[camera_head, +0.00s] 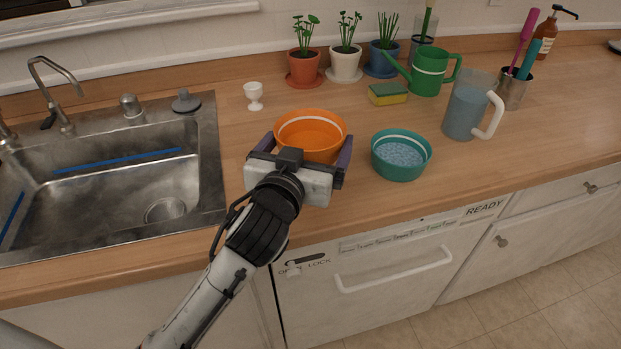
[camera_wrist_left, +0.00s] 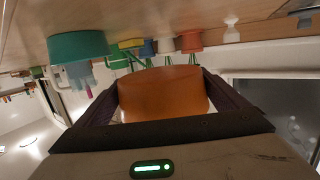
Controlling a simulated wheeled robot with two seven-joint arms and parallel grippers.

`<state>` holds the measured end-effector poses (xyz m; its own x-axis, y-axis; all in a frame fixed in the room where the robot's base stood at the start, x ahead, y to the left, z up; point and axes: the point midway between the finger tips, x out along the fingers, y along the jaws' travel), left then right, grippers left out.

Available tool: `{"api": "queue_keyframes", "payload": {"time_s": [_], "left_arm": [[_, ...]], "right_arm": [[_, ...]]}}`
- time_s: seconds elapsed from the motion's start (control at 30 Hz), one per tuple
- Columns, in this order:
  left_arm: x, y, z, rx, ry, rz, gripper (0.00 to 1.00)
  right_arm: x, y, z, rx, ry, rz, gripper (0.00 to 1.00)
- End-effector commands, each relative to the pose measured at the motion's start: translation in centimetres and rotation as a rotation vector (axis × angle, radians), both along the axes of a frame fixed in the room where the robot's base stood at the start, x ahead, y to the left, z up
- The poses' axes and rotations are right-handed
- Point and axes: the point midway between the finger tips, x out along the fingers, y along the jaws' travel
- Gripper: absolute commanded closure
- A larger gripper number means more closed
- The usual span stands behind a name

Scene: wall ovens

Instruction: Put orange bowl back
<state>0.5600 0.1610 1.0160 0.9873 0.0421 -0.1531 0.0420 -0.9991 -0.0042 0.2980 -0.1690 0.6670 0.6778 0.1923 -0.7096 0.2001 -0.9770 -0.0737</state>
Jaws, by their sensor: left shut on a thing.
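The orange bowl (camera_head: 311,131) has a white band inside its rim and is at the counter's front part, right of the sink. My left gripper (camera_head: 312,146) is shut on it, with one finger on each side. In the left wrist view the orange bowl (camera_wrist_left: 163,92) fills the space between the fingers of my left gripper (camera_wrist_left: 163,98). The bowl's underside is hidden in the head view, so I cannot tell whether it touches the counter. My right gripper does not show.
A teal bowl (camera_head: 401,155) of water stands just right of the orange bowl. Behind are an egg cup (camera_head: 253,96), a sponge (camera_head: 388,94), a green watering can (camera_head: 429,72), a pitcher (camera_head: 463,112) and potted plants. The sink (camera_head: 120,180) is at left.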

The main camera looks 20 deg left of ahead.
Motion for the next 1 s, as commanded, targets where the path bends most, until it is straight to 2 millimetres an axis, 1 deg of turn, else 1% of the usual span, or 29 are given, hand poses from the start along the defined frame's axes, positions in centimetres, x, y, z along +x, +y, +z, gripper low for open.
{"api": "queue_keyframes", "payload": {"time_s": [0.03,0.1,0.2,0.33,0.5,0.6,0.83,0.97,1.0], "left_arm": [[-0.1,0.0,-1.5,0.005,0.005,-0.001,0.34],[-0.1,0.0,-2.7,0.003,0.003,0.0,0.34],[-0.1,0.0,-3.9,0.003,0.001,-0.001,0.34],[-0.1,0.0,-5.1,0.002,0.001,-0.001,0.34],[-0.1,0.0,-7.5,0.003,0.001,-0.002,0.34],[-0.1,0.0,-8.2,0.002,0.0,-0.002,0.34],[-0.1,0.0,-8.1,0.001,-0.002,-0.003,0.34],[-0.1,-0.1,-8.6,0.0,-0.001,-0.003,0.34],[-0.1,0.0,-8.5,0.0,0.0,-0.003,0.02]], "right_arm": [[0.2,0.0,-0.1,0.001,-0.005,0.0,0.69],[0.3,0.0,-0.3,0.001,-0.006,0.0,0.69],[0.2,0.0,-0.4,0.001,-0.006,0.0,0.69],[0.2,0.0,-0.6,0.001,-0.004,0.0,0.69],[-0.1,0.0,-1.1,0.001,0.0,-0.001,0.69],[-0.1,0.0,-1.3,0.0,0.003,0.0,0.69],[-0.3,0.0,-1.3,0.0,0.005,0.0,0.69],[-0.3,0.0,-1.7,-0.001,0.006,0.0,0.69],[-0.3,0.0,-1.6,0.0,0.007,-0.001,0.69]]}}
